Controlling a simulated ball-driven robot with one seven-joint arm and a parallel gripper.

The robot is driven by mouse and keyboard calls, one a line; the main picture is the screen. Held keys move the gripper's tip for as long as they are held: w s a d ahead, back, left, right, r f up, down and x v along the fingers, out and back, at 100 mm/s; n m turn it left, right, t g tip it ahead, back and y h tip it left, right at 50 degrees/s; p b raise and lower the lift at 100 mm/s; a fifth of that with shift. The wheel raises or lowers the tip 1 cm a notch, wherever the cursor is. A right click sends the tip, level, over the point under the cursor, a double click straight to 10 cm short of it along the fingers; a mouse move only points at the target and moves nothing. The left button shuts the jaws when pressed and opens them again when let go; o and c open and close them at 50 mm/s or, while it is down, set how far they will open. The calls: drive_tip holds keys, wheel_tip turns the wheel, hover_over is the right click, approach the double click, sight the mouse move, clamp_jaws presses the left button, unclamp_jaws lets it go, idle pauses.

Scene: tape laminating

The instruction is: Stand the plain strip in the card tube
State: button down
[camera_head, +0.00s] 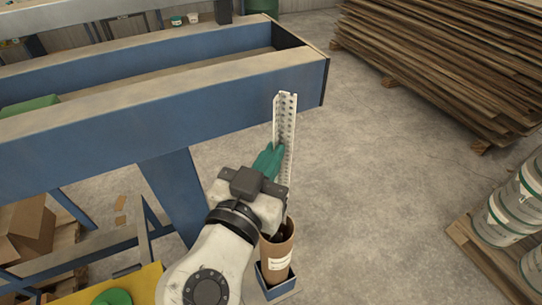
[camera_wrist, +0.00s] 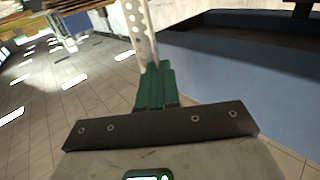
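A long pale strip with rows of holes (camera_head: 286,115) stands nearly upright in the head view. It also shows in the wrist view (camera_wrist: 140,28), rising from the green fingertips. My gripper (camera_head: 268,160) has its green fingers closed against the strip, above the card tube. The brown card tube (camera_head: 278,258) with a white label stands upright below my gripper. Its mouth is partly hidden by my wrist, and something dark shows inside it. The strip's lower end is hidden near the tube's mouth, so I cannot tell whether it is inside.
The tube stands in a blue square holder (camera_head: 278,290) on the floor. A blue-sided bench (camera_head: 165,135) is to the left and behind. Stacked boards (camera_head: 440,65) are at the upper right, and buckets (camera_head: 510,215) on a pallet at the right. The concrete floor between is clear.

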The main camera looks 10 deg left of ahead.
drive_tip(key=shift+f+b, duration=0.7)
drive_tip(key=shift+f, duration=0.1)
drive_tip(key=shift+r, duration=0.6)
drive_tip(key=shift+a, duration=0.25)
drive_tip(key=shift+f+b, duration=0.25)
drive_tip(key=shift+b, duration=0.05)
wheel_tip(320, 180, down, 8)
drive_tip(key=b, duration=0.8)
drive_tip(key=shift+f, duration=0.15)
idle(1.2)
drive_tip(key=shift+w, duration=0.1)
drive_tip(key=c, duration=1.3)
unclamp_jaws()
